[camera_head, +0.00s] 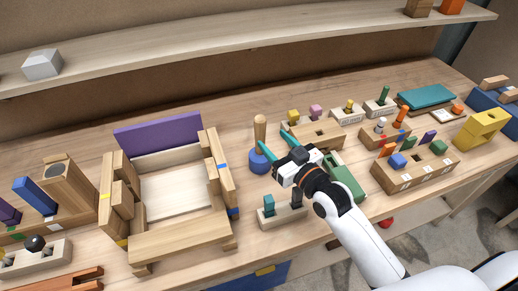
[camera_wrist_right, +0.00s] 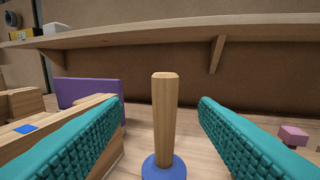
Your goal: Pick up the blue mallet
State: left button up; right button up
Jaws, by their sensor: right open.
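The blue mallet stands upright on the workbench, with its wooden handle (camera_head: 260,130) pointing up and its round blue head (camera_head: 259,161) at the bottom. My right gripper (camera_head: 268,149) is beside it in the head view, with teal fingers spread. In the right wrist view the handle (camera_wrist_right: 164,118) rises between the two open fingers, with clear gaps on both sides. The blue head (camera_wrist_right: 164,168) shows at the bottom edge, partly cut off. My left gripper is not in view.
A wooden frame structure with a purple back panel (camera_head: 158,133) stands left of the mallet. A green block (camera_head: 345,178) and a small holder with a teal peg (camera_head: 269,205) are near my right gripper. Several peg blocks fill the right side. A shelf (camera_head: 231,46) runs above.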

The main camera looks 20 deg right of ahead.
aim_at(264, 126)
jog(key=shift+x, duration=1.15)
jog(key=shift+w+a, duration=0.1)
jog(key=shift+w, duration=0.25)
jog(key=x, duration=0.1)
jog(key=p+x, duration=0.2)
jog(key=x, duration=0.1)
jog(key=shift+w+d+r, duration=0.15)
jog(key=shift+d+r, duration=0.1)
jog(key=shift+r, duration=0.1)
jog(key=shift+w+a+f, duration=0.1)
jog(key=shift+w+a, duration=0.05)
jog(key=shift+w, duration=0.25)
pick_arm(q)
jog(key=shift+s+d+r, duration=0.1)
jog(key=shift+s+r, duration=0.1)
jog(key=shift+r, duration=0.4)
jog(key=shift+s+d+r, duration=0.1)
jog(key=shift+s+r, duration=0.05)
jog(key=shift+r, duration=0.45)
pick_arm(e)
jog(key=shift+s, duration=0.1)
jog(key=shift+c, duration=0.3)
jog(key=c, duration=0.3)
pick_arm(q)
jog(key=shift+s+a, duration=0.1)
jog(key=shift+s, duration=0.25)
pick_arm(e)
grip_shut()
